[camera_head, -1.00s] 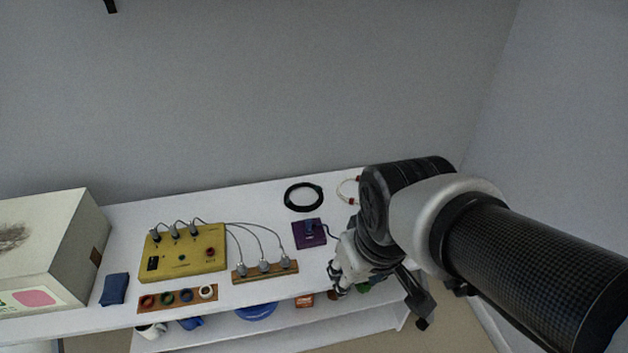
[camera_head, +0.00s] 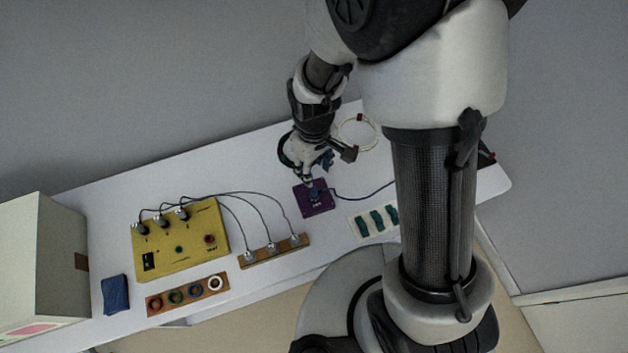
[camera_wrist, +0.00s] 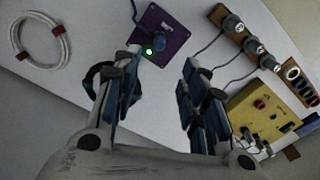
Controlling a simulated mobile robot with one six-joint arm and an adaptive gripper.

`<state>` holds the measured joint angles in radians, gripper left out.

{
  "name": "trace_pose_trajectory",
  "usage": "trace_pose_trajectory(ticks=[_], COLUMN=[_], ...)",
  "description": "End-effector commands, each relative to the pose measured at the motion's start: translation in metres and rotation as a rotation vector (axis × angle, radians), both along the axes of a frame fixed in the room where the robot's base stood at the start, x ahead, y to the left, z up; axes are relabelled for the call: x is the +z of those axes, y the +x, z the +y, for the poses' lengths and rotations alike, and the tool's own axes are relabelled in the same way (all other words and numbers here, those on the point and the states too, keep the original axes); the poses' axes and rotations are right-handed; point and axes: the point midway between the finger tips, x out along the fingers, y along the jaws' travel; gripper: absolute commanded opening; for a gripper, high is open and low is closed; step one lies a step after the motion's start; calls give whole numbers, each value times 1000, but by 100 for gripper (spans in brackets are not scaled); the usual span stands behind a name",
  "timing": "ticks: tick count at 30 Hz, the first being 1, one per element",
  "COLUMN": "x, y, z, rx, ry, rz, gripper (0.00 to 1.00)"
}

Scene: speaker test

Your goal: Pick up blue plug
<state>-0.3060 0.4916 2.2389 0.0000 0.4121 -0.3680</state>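The blue plug (camera_head: 316,196) sits on the purple box (camera_head: 323,208) on the white table, with a dark cable running off to the right. In the wrist view the blue plug (camera_wrist: 165,43) stands on the purple box (camera_wrist: 150,22), beside a lit green light. My gripper (camera_head: 309,179) is just behind and above the box in the head view. In the wrist view my gripper (camera_wrist: 161,66) is open, its two fingers spread apart with nothing between them. The plug lies just beyond the fingertips, apart from them as far as I can see.
A yellow box (camera_head: 180,243) with cables to a wooden plug strip (camera_head: 273,251) stands left. A ring strip (camera_head: 187,294), a blue cloth (camera_head: 115,294) and a large box (camera_head: 42,262) are further left. A white cable coil (camera_head: 358,133) and a black coil lie behind.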

Motion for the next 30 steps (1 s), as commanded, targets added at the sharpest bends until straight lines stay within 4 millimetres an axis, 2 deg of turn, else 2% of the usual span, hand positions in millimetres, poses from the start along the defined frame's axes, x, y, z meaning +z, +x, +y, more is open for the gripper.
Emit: trace_pose_trajectory(ticks=[1, 3, 9, 17, 26, 30], x=[-17, -32, -65, -78, -121, -126], y=[-1, -1, 0, 0, -3, -2], z=[0, 0, 0, 0, -2, -2], rx=[-1, -1, -1, -1, -1, -1], ry=[-2, -1, -1, 1, 0, 1], rz=[4, 3, 1, -1, 2, -1], gripper=[40, 40, 40, 40, 40, 40])
